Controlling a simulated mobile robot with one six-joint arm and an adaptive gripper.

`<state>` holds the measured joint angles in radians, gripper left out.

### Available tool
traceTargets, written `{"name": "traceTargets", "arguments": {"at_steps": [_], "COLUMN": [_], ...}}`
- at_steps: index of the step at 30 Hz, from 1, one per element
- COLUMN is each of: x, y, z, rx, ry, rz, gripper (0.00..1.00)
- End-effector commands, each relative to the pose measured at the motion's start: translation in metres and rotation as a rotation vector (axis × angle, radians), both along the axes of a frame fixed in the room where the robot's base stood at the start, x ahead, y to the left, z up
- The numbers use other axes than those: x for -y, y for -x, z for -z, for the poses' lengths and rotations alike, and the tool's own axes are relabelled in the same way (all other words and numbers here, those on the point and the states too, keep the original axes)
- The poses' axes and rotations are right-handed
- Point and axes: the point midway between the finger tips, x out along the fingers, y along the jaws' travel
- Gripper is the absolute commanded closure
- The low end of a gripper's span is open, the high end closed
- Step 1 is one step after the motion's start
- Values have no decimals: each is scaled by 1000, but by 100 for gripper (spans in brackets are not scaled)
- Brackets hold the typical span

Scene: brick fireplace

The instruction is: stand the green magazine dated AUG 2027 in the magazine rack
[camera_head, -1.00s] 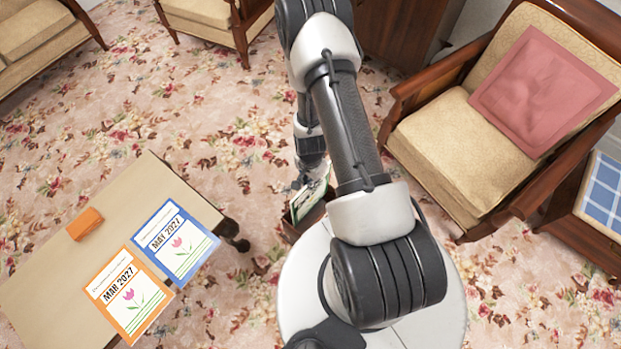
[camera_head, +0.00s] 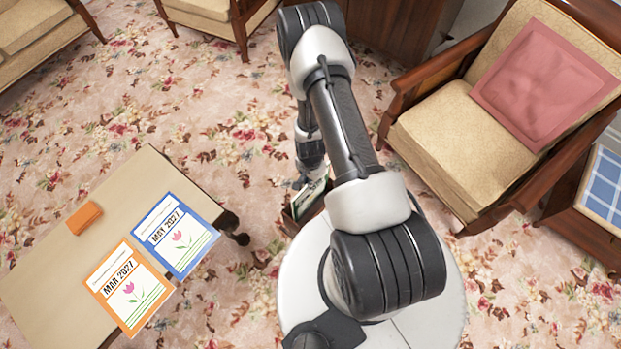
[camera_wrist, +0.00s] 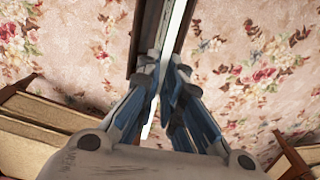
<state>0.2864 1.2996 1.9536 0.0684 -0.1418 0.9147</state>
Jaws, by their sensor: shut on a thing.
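The magazine rack (camera_head: 292,224) is a dark brown box on the floor beside my round base, partly hidden by my arm. A magazine with a white cover and green edging (camera_head: 308,196) stands in the rack's opening, its upper part showing. Its date cannot be read. In the wrist view the magazine (camera_wrist: 174,28) shows edge-on as a thin pale strip between the rack's dark walls (camera_wrist: 148,35). My gripper (camera_wrist: 163,68) is shut on the magazine's upper edge, right above the rack. How deep the magazine's lower edge sits is hidden.
A low table (camera_head: 130,190) at the left bears an orange MAR 2027 magazine (camera_head: 130,288), a blue MAY 2027 magazine (camera_head: 177,235) and a small orange block (camera_head: 84,218). An armchair (camera_head: 455,140) with a pink cushion stands at the right. Floral carpet is clear between.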

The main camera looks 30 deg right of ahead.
Motion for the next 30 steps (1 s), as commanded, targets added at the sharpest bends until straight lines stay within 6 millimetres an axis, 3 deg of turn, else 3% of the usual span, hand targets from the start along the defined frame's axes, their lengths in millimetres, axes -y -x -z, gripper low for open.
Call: {"name": "traceTargets", "arguments": {"at_steps": [4, 5, 15, 25, 30], "x": [0, 0, 0, 0, 0], "y": [0, 0, 0, 0, 0], "z": [0, 0, 0, -2, -21], "rx": [0, 0, 0, 0, 2], "ry": [0, 0, 0, 0, 0], "rz": [0, 0, 0, 0, 0], "gripper": [100, 92, 70, 70, 70]}}
